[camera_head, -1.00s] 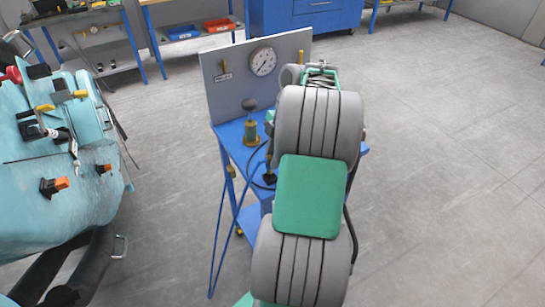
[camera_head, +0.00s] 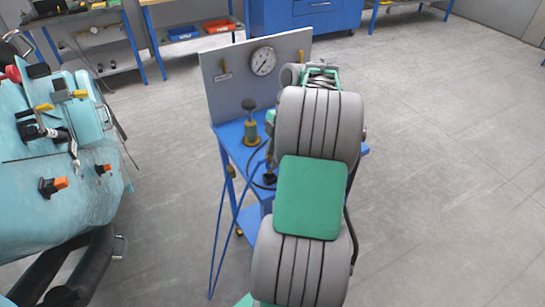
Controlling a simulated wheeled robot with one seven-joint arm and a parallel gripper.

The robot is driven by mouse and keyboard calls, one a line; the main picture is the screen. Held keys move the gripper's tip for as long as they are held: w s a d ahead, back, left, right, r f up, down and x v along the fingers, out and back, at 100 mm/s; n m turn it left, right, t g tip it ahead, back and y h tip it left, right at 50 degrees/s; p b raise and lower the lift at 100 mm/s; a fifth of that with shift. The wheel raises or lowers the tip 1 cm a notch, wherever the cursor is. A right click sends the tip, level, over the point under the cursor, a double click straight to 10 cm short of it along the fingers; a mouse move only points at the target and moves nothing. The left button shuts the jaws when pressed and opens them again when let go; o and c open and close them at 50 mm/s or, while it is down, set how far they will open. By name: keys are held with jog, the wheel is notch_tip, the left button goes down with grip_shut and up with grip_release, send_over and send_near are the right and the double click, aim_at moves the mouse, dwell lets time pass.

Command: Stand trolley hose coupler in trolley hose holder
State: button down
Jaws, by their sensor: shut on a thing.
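The blue trolley (camera_head: 232,146) stands in the middle, with a grey gauge panel at its back. My grey and green arm hides much of its top. My gripper (camera_head: 269,160) shows only as a narrow dark strip left of the arm, pointing down over the trolley top. It is shut on what looks like the trolley hose coupler (camera_head: 269,178), a small dark piece by the black hose (camera_head: 252,168). The fingertips are mostly hidden. A small brass-coloured fitting (camera_head: 231,171) at the trolley's left edge may be the trolley hose holder; I cannot tell for sure.
A brass pump-like fitting with a black knob (camera_head: 250,124) stands upright on the trolley top, close left of my gripper. The pressure gauge (camera_head: 263,60) is on the panel (camera_head: 228,97) behind. A teal machine (camera_head: 75,190) is at left. The floor at right is clear.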

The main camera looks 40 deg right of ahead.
jog(key=shift+f+b, duration=1.5)
jog(key=shift+b, duration=0.05)
dwell(0.4)
jog(key=c, duration=1.1)
grip_release()
jog(key=shift+c, duration=0.2)
jog(key=shift+r, duration=0.1)
jog(key=p+v, duration=0.3)
jog(key=v, duration=0.4)
jog(key=shift+r+p, duration=0.3)
jog(key=shift+r, duration=0.05)
jog(key=shift+d, duration=0.1)
